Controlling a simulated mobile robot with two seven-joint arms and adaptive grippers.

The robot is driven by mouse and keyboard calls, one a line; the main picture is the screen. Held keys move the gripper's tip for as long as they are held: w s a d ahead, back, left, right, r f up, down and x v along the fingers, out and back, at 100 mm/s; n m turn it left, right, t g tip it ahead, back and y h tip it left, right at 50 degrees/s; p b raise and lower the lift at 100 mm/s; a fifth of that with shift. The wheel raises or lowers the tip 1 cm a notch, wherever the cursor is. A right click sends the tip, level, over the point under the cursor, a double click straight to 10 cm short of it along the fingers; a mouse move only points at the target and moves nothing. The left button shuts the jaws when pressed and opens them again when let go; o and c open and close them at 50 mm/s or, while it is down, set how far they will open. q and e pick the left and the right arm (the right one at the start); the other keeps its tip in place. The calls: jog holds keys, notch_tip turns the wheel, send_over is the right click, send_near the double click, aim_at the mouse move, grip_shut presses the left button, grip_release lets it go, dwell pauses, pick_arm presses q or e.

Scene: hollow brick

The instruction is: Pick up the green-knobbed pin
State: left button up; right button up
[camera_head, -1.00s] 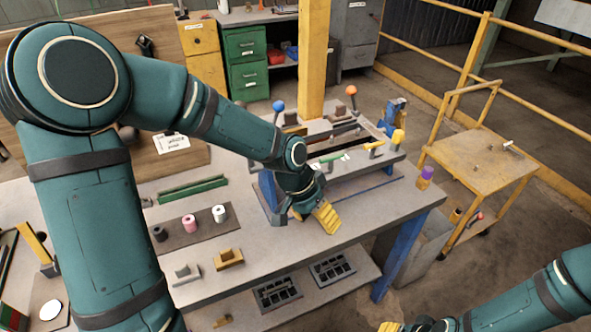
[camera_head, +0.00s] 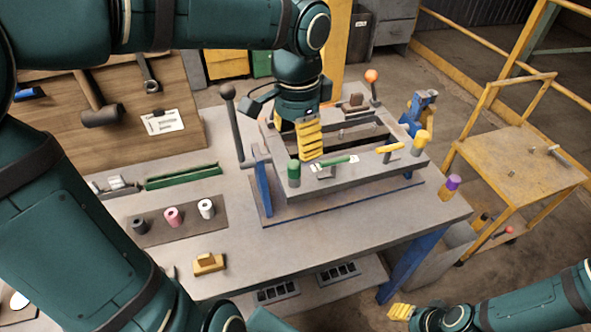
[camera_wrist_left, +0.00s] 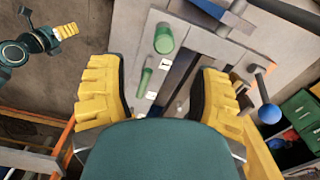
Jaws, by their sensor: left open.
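The green-knobbed pin (camera_head: 293,172) stands upright at the front left corner of the grey fixture (camera_head: 352,172) on the bench. In the left wrist view its green knob (camera_wrist_left: 164,38) is above the middle, beyond the fingertips. My left gripper (camera_head: 311,148) points down over the fixture, right of and behind the pin in the head view. It is open and empty, with its yellow fingers (camera_wrist_left: 157,72) wide apart in the wrist view. My right gripper (camera_head: 402,311) is low at the right, off the bench; its jaw opening is unclear.
A green-handled clamp (camera_head: 338,160) lies beside the pin; a yellow-handled one (camera_head: 390,149) and a yellow knob (camera_head: 422,138) are further right. A tall lever (camera_head: 232,120) stands left of the fixture. A purple-topped item (camera_head: 450,186) is at the bench's right edge.

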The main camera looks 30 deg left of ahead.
aim_at(294, 164)
pick_arm(q)
notch_tip(294, 164, down, 4)
jog(key=shift+r+b, duration=0.25)
jog(key=shift+b, duration=0.05)
jog(key=f, duration=0.1)
jog(key=f+b, duration=0.1)
jog(key=f, duration=0.3)
jog(key=shift+a+b, duration=0.3)
jog(key=shift+b, duration=0.1)
grip_shut()
